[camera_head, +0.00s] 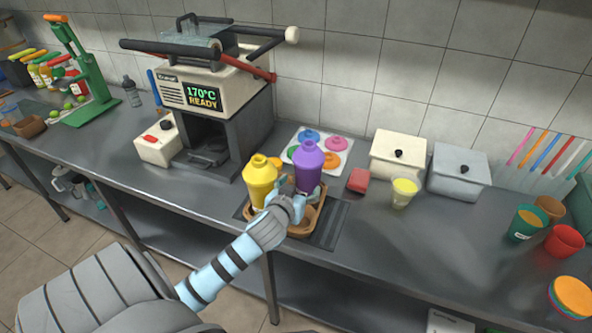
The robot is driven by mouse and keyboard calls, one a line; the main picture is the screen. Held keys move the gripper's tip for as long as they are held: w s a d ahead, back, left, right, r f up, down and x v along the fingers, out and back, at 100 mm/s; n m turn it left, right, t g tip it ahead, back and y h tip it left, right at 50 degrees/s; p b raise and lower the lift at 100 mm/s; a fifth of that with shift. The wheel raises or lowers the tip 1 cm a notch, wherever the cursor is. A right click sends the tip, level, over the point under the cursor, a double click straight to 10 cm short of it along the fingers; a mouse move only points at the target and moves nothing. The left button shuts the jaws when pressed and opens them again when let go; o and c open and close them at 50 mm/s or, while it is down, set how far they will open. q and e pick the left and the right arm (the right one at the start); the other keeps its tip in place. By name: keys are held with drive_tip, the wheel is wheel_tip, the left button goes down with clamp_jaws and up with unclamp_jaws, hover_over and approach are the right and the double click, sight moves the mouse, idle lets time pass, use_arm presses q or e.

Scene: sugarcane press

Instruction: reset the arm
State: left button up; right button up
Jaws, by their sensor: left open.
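My left arm comes in from the lower left, and its left gripper (292,199) is open at the front of a brown carrier tray (299,232) on the counter. A yellow shaker (260,174) and a purple shaker (308,165) stand upright in the tray. The gripper's light blue fingers overlap the lower parts of both shakers; I cannot tell whether they touch. The gripper hides part of the tray. My right gripper is not in view.
A sealing machine (215,95) stands behind left, a green press (85,75) farther left. Two lidded bins (398,158), a yellow cup (403,192) and several colored cups (564,242) stand right.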

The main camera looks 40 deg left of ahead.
use_arm(q)
drive_tip(key=shift+v, duration=1.1)
